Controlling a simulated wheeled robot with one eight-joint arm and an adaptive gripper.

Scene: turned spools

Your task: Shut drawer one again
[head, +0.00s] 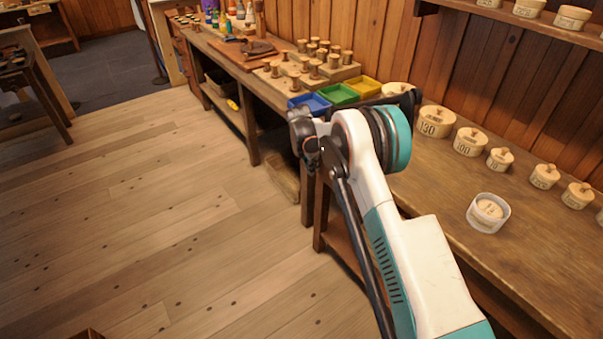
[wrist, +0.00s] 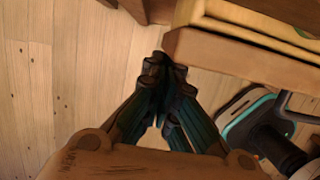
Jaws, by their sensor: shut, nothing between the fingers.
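In the wrist view a wooden drawer (wrist: 245,58) juts out at the upper right, with a brown face and a paler edge behind it. It looks pulled out, but how far I cannot tell, and no number shows on it. My gripper (wrist: 165,68) is shut and empty, its dark fingertips close to the left end of the drawer's face. Whether they touch it I cannot tell. In the head view my arm covers this part of the bench, so the drawer and my fingertips cannot be made out there.
The workbench (head: 430,185) carries round lidded boxes (head: 436,121), a clear tub (head: 488,213), coloured trays (head: 338,94) and several wooden spools (head: 314,69). A bench leg (head: 319,213) stands close to my arm. The plank floor (head: 150,210) to the left is clear.

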